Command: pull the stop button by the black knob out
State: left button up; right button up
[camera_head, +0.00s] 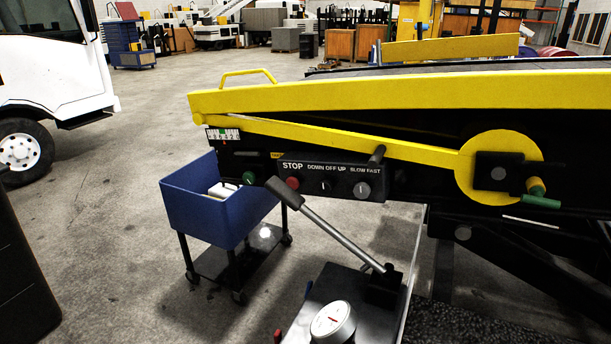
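The stop button (293,183) is a red round button under the word STOP, at the left end of a black control panel (328,189) on the belt loader's side. Two round switches sit to its right, one under DOWN OFF UP (324,186) and one under SLOW FAST (361,190). A black knob (377,155) stands out above the right part of the panel, near the yellow bar. I cannot tell whether it is joined to the stop button. Neither of my grippers shows.
A blue cart (208,207) stands to the left. A box with a round gauge (332,321) is in front. A white truck (55,70) stands far left, with open floor between.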

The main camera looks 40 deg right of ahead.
aim_at(292, 181)
jog(key=i+j+z, duration=0.2)
jog(key=z, duration=0.15)
jog(key=i+j+z, duration=0.55)
jog(key=j+z, duration=0.2)
jog(key=i+j+z, duration=0.2)
jog(key=j+z, duration=0.2)
jog(key=i+j+z, duration=0.1)
jog(key=j+z, duration=0.25)
